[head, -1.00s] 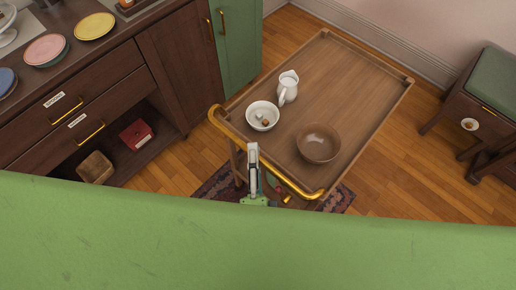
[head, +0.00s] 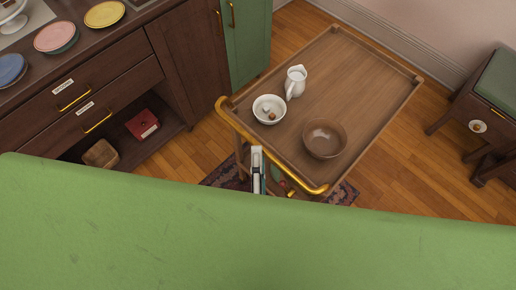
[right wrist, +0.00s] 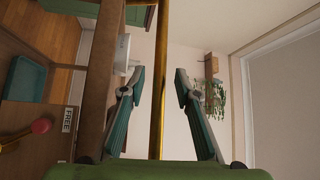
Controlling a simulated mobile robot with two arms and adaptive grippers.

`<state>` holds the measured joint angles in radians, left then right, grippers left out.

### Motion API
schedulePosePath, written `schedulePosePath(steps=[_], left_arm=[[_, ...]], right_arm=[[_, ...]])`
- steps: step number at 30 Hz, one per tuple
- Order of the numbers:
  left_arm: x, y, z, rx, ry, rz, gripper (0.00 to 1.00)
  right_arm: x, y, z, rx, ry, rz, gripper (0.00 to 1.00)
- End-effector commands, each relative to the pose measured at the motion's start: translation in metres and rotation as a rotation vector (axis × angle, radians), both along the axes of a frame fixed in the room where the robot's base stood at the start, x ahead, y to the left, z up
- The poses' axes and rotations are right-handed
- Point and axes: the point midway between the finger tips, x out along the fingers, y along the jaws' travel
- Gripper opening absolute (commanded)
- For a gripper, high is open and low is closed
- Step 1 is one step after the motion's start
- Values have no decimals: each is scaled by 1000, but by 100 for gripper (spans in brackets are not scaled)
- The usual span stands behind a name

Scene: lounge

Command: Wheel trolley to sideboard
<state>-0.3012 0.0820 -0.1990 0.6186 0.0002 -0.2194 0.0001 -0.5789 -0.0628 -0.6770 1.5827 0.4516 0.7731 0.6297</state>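The wooden trolley (head: 385,100) stands right of the dark sideboard (head: 120,55) in the head view. A white jug (head: 295,82), a white bowl (head: 268,109) with small things in it and a brown bowl (head: 324,138) are on its top. Its gold handle (head: 290,176) faces me. My right gripper (head: 257,156) is at the handle's near side. In the right wrist view, the gold handle bar (right wrist: 158,60) runs between the two spread fingers of the right gripper (right wrist: 160,82), with gaps on both sides. My left gripper is not in view.
Plates, including a yellow one (head: 104,14), stand on the sideboard. A red box (head: 142,124) sits on its low shelf. A green cabinet (head: 246,35) is close to the trolley's far left side. A green-cushioned stool (head: 500,82) stands right, with clear floor between.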

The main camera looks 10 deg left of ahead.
Motion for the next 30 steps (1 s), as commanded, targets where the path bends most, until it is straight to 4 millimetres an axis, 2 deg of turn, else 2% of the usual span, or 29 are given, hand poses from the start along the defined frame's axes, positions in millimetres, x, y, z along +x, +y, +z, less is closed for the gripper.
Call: schedulePosePath(steps=[6,12,30], left_arm=[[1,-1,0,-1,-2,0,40],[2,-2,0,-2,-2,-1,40],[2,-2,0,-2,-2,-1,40]], right_arm=[[-35,-5,-6,-3,3,3,30],[-51,-7,-8,-2,2,4,30],[-56,-6,-9,-1,8,6,30]])
